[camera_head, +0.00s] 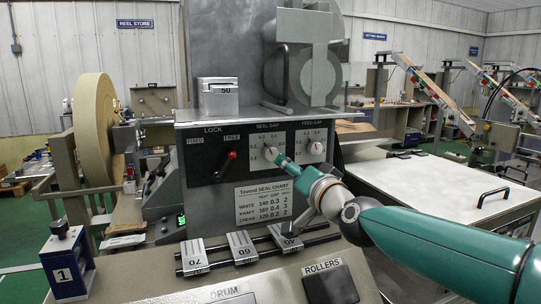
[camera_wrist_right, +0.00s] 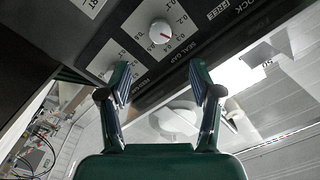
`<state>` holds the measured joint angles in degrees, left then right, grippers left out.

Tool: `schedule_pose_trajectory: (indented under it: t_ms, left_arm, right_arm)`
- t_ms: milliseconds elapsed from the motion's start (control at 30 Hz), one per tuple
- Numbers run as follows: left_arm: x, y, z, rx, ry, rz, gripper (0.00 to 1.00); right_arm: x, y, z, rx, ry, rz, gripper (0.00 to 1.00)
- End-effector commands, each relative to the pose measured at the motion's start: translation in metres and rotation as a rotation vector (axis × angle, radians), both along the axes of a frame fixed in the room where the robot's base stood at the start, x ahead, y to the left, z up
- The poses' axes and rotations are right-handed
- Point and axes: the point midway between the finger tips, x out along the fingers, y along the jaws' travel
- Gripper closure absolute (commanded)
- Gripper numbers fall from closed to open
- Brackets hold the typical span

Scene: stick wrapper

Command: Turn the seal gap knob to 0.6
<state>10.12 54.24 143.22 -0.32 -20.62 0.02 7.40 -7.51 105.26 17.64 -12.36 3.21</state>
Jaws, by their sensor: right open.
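The seal gap knob (camera_head: 270,152) is a round pale knob on a white dial plate under the SEAL GAP label; my right gripper partly covers it. My right gripper (camera_head: 281,161) reaches the panel from the lower right. In the wrist view its two green fingers (camera_wrist_right: 160,78) are spread and empty, with the knob ahead of the fingertips, not between them. My left gripper is out of view.
The feed gap knob (camera_head: 316,148) sits just right of the seal gap knob. A red-tipped lock lever (camera_head: 231,155) is to the left. A seal chart (camera_head: 263,203) is below. Numbered blocks (camera_head: 240,247) lie on rails in front. A metal block marked 50 (camera_head: 217,97) stands on top.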

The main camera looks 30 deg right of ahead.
Motion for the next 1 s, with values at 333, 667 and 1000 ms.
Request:
schedule_pose_trajectory:
  t_ms: [333, 667, 1000]
  left_arm:
    - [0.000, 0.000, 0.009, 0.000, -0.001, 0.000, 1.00]
    - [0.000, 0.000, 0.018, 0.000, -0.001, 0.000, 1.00]
    - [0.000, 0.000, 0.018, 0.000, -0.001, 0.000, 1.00]
  right_arm:
    - [0.076, -0.016, 0.000, 0.001, 0.001, 0.000, 0.36]
    - [0.119, -0.025, 0.001, 0.000, 0.001, -0.001, 0.36]
    - [0.124, -0.027, 0.000, 0.001, 0.000, -0.001, 0.36]
